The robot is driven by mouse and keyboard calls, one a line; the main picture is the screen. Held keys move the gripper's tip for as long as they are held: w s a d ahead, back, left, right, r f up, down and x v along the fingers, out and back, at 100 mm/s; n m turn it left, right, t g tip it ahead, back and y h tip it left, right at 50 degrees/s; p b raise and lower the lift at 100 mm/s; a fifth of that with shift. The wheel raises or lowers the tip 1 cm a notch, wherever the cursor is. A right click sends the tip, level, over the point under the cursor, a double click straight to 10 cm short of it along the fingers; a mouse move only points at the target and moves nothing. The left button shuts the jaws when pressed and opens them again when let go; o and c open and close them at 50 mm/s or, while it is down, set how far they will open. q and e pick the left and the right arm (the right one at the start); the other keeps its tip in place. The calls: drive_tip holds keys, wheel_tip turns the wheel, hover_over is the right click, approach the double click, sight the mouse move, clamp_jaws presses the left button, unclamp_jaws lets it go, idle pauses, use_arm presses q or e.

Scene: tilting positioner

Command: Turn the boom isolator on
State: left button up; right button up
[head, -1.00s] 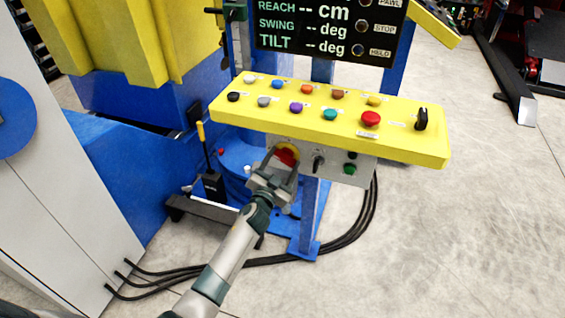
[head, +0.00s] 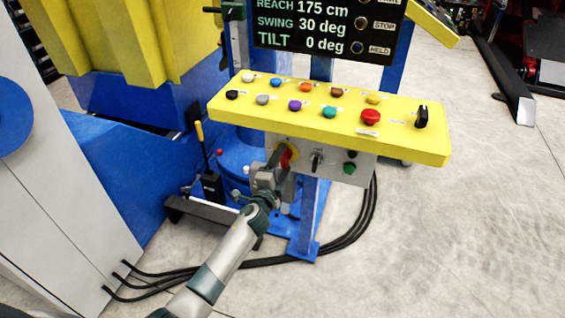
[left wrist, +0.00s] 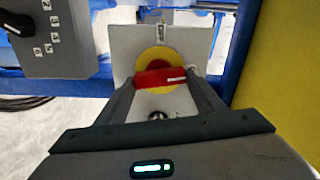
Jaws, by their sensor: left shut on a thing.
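The boom isolator is a red handle (left wrist: 160,78) on a round yellow plate (left wrist: 157,58), set on a grey panel under the yellow console. In the left wrist view the handle lies across the picture between my left gripper's fingers (left wrist: 165,92), which are shut on it. In the head view the red handle (head: 286,156) shows just beyond my left gripper (head: 278,170), which partly hides the yellow plate. The display (head: 325,25) is lit and reads reach 175 cm, swing 30 deg, tilt 0 deg. My right gripper is not in view.
The yellow console (head: 300,112) above carries several coloured buttons and a black knob (head: 421,117). A black switch (head: 316,161) and a green button (head: 349,168) sit right of the isolator. A lever (head: 203,145) stands to the left. Cables (head: 345,235) run along the floor.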

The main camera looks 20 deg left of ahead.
use_arm(q)
drive_tip(key=shift+f+m, duration=0.15)
drive_tip(key=shift+m, duration=0.85)
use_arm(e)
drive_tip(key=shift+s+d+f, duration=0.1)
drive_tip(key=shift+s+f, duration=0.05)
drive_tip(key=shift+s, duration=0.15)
use_arm(q)
drive_tip(key=o, duration=1.1)
drive_tip(key=shift+c, duration=0.2)
drive_tip(key=shift+s, duration=0.1)
drive_tip(key=shift+s, duration=0.55)
drive_tip(key=s, duration=1.6)
drive_tip(key=shift+a+b, duration=0.3)
drive_tip(key=shift+b, duration=0.15)
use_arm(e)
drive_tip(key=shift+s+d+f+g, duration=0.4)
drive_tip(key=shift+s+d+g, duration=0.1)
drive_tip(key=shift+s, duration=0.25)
